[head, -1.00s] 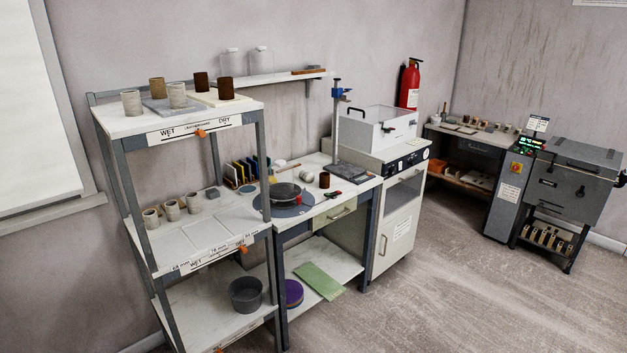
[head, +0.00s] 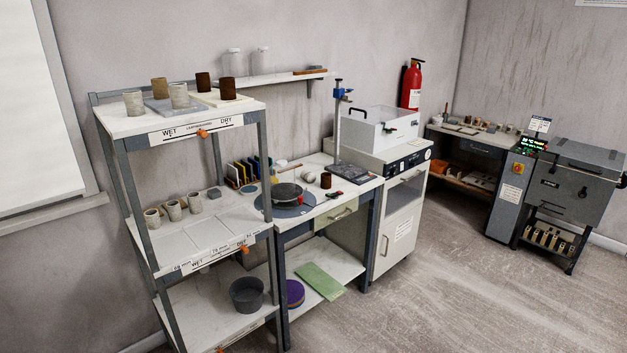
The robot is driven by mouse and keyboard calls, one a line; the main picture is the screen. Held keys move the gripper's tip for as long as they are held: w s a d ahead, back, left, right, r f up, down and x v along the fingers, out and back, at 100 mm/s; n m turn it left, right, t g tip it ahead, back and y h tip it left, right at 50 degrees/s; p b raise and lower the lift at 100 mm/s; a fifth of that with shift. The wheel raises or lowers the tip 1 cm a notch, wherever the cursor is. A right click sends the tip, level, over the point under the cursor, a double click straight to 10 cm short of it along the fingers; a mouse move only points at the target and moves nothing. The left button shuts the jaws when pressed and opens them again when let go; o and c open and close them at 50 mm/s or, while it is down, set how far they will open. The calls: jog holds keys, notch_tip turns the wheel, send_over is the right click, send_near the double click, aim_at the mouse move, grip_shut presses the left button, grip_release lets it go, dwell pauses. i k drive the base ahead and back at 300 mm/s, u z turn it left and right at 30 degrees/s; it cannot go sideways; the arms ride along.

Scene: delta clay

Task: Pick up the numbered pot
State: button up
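Several small pots show in the head view, and I cannot read a number on any of them. On the rack's top shelf stand pale grey pots (head: 134,102), a tan pot (head: 159,88) and dark brown pots (head: 228,89). On the middle shelf stand several grey pots with tan insides (head: 174,210) in a row. A single dark brown pot (head: 326,180) stands on the workbench. All stand upright. My gripper is not in view.
The shelf rack (head: 180,123) has WET and DRY labels with orange markers. The bench (head: 345,200) holds a round wheel with a dark disc. A white cabinet (head: 402,215), a grey kiln (head: 570,185) and a back table (head: 470,133) stand right. The floor (head: 450,290) in front is clear.

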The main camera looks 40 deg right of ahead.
aim_at(306, 174)
jog(key=u, duration=0.4)
jog(key=k, duration=0.15)
jog(key=z, duration=2.75)
jog(key=i, duration=1.5)
jog(key=z, duration=0.05)
